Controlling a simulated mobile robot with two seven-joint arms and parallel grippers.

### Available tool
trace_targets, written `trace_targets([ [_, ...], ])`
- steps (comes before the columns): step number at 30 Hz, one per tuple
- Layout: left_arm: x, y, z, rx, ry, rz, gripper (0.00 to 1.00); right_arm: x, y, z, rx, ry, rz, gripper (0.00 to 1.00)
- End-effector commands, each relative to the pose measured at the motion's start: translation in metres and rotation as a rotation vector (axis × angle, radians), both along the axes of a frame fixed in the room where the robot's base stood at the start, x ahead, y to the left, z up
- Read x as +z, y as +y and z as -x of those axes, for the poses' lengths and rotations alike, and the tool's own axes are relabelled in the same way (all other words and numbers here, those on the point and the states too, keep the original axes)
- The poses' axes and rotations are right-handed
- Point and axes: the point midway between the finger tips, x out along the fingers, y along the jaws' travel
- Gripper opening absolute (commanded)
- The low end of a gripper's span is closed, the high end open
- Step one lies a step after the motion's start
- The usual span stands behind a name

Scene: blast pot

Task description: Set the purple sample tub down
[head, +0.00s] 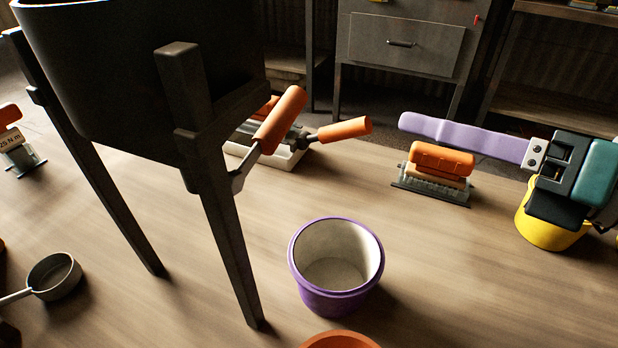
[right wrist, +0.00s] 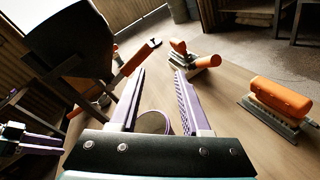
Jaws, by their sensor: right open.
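The purple sample tub (head: 336,296) stands upright on the wooden table in the head view, with a pale inside that looks empty. My right gripper (head: 404,122) is at the upper right of the tub, apart from it in that view, with a purple finger reaching left. In the right wrist view my right gripper (right wrist: 160,74) has its two purple fingers spread with nothing clamped. Part of the tub's round rim (right wrist: 153,121) shows between the finger bases, partly hidden by the gripper body. What looks like my left gripper (right wrist: 40,149) shows at the left edge there, its jaws unclear.
A black pot on legs (head: 140,80) stands left of the tub. Orange-handled tools (head: 280,120) lie behind it, and an orange-handled brush (head: 441,160) lies further right. A yellow tub (head: 545,232) is under my right gripper. A small pan (head: 54,277) is left; an orange rim (head: 340,340) is in front.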

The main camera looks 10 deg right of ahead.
Motion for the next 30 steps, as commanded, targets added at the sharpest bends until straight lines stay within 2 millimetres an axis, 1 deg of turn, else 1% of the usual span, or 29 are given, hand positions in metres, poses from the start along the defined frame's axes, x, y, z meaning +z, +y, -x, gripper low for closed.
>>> trace_targets([
  [1,-0.029,-0.001,0.0,0.001,0.0,0.001,0.5,-0.038,0.0,0.008,0.115,-0.047,0.136,0.47],
  [3,-0.04,-0.001,0.0,0.002,-0.001,0.003,0.5,-0.062,0.0,0.021,0.259,-0.096,0.281,0.47],
  [6,-0.048,-0.001,0.0,0.003,-0.001,0.004,0.5,-0.083,-0.003,0.035,0.395,-0.134,0.409,0.47],
  [9,-0.05,-0.001,-0.001,0.003,-0.001,0.004,0.5,-0.092,-0.003,0.04,0.456,-0.15,0.46,0.47],
  [11,-0.049,-0.001,-0.001,0.003,-0.001,0.004,0.5,-0.095,0.002,0.037,0.466,-0.154,0.465,0.47],
  [15,-0.047,-0.001,-0.001,0.003,-0.002,0.005,0.5,-0.101,0.02,0.026,0.464,-0.154,0.462,0.47],
  [23,-0.049,0.0,-0.001,0.001,-0.004,0.001,0.5,-0.113,0.038,0.011,0.463,-0.152,0.46,0.47],
  [27,-0.053,0.001,-0.001,-0.001,-0.003,-0.002,0.5,-0.125,0.054,-0.003,0.463,-0.152,0.459,0.47],
  [30,-0.053,0.001,-0.001,-0.002,-0.004,-0.004,0.5,-0.129,0.064,-0.008,0.463,-0.152,0.459,0.47],
])
